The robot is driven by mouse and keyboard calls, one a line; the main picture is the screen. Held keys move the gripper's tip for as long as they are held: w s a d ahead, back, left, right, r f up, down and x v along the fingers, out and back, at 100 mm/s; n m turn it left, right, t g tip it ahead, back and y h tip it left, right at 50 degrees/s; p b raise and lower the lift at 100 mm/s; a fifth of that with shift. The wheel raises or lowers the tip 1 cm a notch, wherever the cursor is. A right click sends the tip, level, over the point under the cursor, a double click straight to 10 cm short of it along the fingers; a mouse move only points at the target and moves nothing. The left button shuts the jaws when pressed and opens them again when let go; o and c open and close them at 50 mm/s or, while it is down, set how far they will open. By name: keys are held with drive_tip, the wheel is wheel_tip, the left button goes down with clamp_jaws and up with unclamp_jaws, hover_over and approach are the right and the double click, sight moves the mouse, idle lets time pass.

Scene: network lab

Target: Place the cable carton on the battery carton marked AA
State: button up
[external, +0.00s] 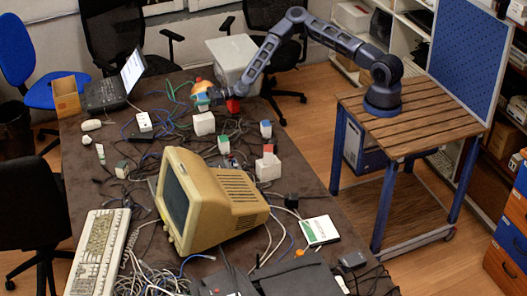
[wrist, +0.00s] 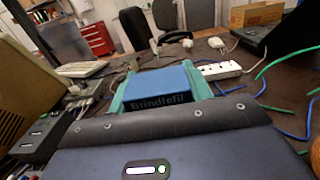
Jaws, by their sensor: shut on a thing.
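My gripper (external: 206,95) is over the far part of the dark table in the external view. In the wrist view its teal fingers stand on both sides of a blue carton (wrist: 158,82) lettered "Brindlefil", and it is shut on it. I cannot read whether this is the cable carton. In the external view a white carton (external: 204,124) stands just below my gripper; I cannot tell if the two touch. No AA mark is legible.
A beige monitor (external: 208,200) stands on the table in front of the cartons. A red-topped carton (external: 234,104) is close right of my gripper. A white power strip (external: 145,121), a laptop (external: 115,85) and loose cables lie left.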

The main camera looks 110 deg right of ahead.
drive_tip(key=shift+f, duration=2.25)
drive_tip(key=shift+f, duration=0.1)
drive_tip(key=o, duration=1.1)
drive_tip(key=shift+c, duration=0.2)
